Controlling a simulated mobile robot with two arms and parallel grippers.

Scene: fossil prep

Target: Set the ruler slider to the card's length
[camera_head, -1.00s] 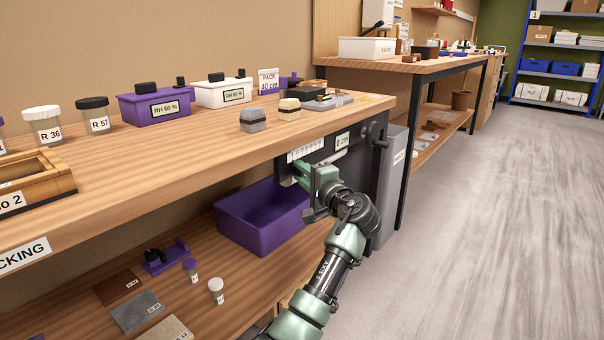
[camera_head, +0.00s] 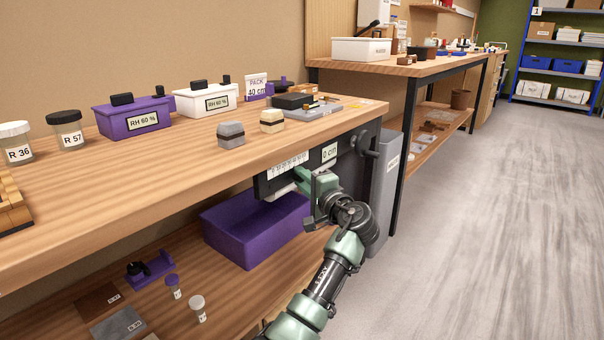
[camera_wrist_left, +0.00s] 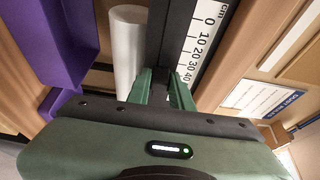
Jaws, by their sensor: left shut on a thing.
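The ruler, a white scale (camera_head: 288,166) on a dark panel, is fixed below the bench's front edge. Its display (camera_head: 329,152) reads 0 cm. The card (camera_head: 257,87) reads PACK 40 cm and stands on the bench behind the stone blocks. My left gripper (camera_head: 302,181) is shut at the ruler, just below the scale. In the left wrist view its fingers (camera_wrist_left: 163,80) close on the dark track beside the scale (camera_wrist_left: 198,45), near the larger numbers. My right gripper is out of view.
A purple bin (camera_head: 257,230) stands on the lower shelf close behind my left gripper. A pale cylinder (camera_wrist_left: 128,50) runs beside the track in the left wrist view. A grey cabinet (camera_head: 388,185) stands to the right. The floor (camera_head: 500,210) further right is clear.

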